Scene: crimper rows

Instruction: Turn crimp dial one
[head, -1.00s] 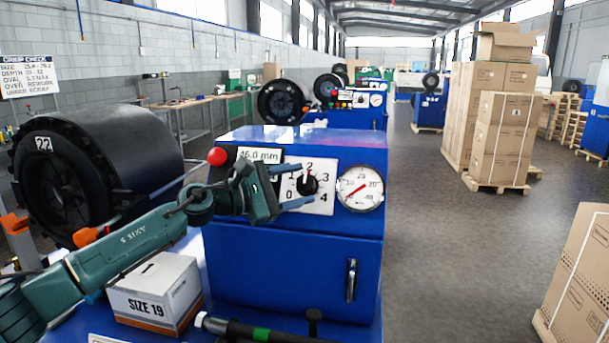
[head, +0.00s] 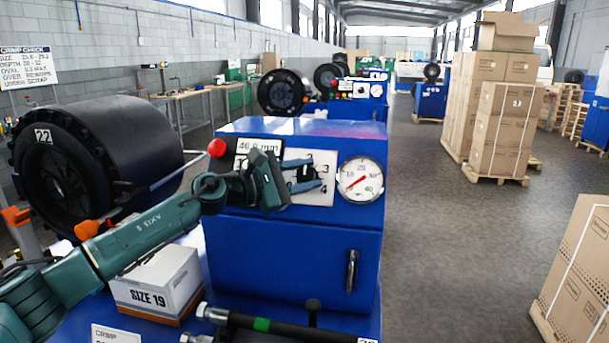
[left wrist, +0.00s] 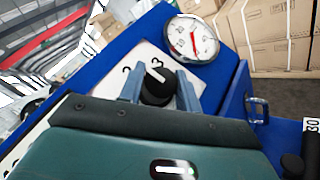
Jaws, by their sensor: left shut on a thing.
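The crimp dial is a black knob (left wrist: 157,92) with a white mark, on a white numbered plate (head: 322,200) on the blue crimper (head: 300,245). My left gripper (head: 314,174) is shut on the knob, with one blue finger on each side of it. The left wrist view shows the fingers (left wrist: 157,85) around it. There the white mark points up and left, roughly between 2 and 3. In the head view the fingers hide much of the knob and the low numbers. My right gripper is not in view.
A round gauge (head: 361,180) is right of the dial. A display reading in mm (head: 258,146) and a red ball (head: 217,147) are to its left. A SIZE 19 box (head: 155,284) and a black hose (head: 270,326) lie in front.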

